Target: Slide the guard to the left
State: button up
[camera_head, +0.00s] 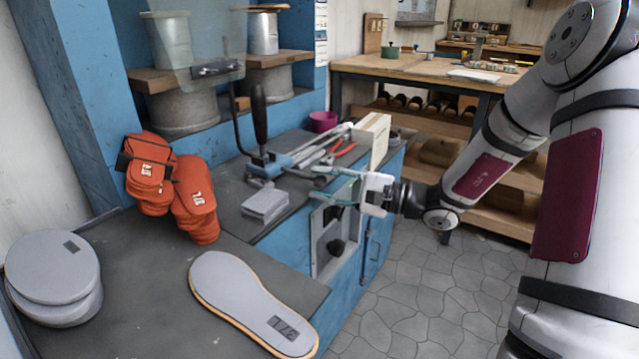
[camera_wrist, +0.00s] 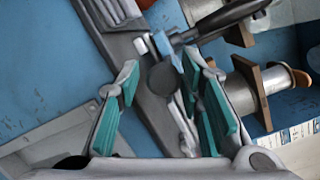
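The guard (camera_head: 190,30) looks like a clear, see-through panel at the upper left in the head view, in front of the metal pots on the shelf. A dark handle or bracket (camera_head: 216,69) shows at its lower edge. My gripper (camera_head: 335,186) is well to the right of and below the guard, beside the front edge of the bench. Its teal-padded fingers are apart, with nothing held between them; they also show spread in the wrist view (camera_wrist: 166,95).
A lever tool with an upright black handle (camera_head: 259,113) stands on the dark bench (camera_head: 235,203) between my gripper and the guard. Grey blocks (camera_head: 265,205), a cream box (camera_head: 371,140) and orange sandal parts (camera_head: 195,197) are nearby. The tiled floor (camera_head: 425,290) is clear.

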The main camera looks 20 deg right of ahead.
jog(key=v, duration=1)
jog(key=shift+s+d, duration=0.2)
jog(key=shift+s, duration=0.05)
jog(key=s+a+r+n+g, duration=0.1)
jog(key=s+a+n+g, duration=0.1)
jog(key=s+a+g, duration=0.2)
jog(key=s+a+r+n+g+h, duration=0.1)
jog(key=s+a+n+g, duration=0.2)
jog(key=a, duration=0.4)
jog(key=s+a+r+n+g+h, duration=0.1)
jog(key=s+a+n+g, duration=0.2)
jog(key=s+a, duration=0.3)
jog(key=shift+s+r+g, duration=0.25)
jog(key=shift+s+g, duration=0.55)
jog(key=shift+g, duration=0.1)
jog(key=s+d+n+h, duration=0.3)
jog(key=s+h, duration=0.3)
jog(key=s, duration=0.3)
jog(key=s+d+n+h, duration=0.3)
jog(key=s+h, duration=0.3)
jog(key=s, duration=0.3)
notch_tip(320, 180, up, 25)
jog(key=t+p, duration=0.4)
jog(key=p, duration=1.8)
jog(key=shift+f+y, duration=0.2)
jog(key=shift+y, duration=0.1)
jog(key=shift+w, duration=0.15)
